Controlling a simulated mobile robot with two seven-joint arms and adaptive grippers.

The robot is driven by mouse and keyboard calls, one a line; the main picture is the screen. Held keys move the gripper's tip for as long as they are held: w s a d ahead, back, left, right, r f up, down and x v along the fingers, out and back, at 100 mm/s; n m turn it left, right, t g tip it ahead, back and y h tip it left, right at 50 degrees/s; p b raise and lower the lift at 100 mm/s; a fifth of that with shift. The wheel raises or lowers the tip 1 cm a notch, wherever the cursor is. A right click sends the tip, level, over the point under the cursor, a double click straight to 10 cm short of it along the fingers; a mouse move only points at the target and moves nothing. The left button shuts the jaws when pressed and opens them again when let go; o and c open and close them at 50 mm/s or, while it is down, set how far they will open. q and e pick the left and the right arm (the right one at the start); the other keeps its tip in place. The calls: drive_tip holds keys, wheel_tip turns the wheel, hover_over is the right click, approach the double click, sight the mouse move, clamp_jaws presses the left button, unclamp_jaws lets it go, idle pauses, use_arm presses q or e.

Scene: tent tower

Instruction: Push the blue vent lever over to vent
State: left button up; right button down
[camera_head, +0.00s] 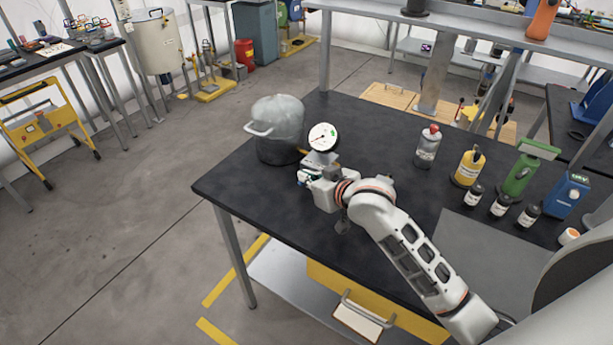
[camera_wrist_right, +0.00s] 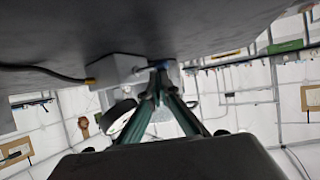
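A grey box with a brass fitting (camera_wrist_right: 116,74) shows in the wrist view. The blue vent lever is mostly hidden; a small bluish bar (camera_wrist_right: 150,67) at my right fingertips may be it. My right gripper (camera_head: 304,178) is low at the fixture's near side. In the wrist view its dark green fingers (camera_wrist_right: 158,82) converge with tips together, right at the bar. I cannot tell whether they touch it. My left gripper is not in view.
The grey pot (camera_head: 279,117) with a side handle stands just left of the gauge. A grey bottle with a red cap (camera_head: 428,146), a yellow container (camera_head: 468,167) and several small bottles stand at the right. The table's front left area (camera_head: 250,195) is clear.

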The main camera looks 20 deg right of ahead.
drive_tip(key=shift+d+f, duration=0.1)
drive_tip(key=shift+f, duration=0.25)
idle(0.5)
drive_tip(key=shift+w, duration=0.7)
drive_tip(key=shift+w+a+r, duration=0.1)
drive_tip(key=shift+a, duration=0.1)
drive_tip(key=shift+w+r, duration=0.1)
drive_tip(key=shift+r, duration=0.1)
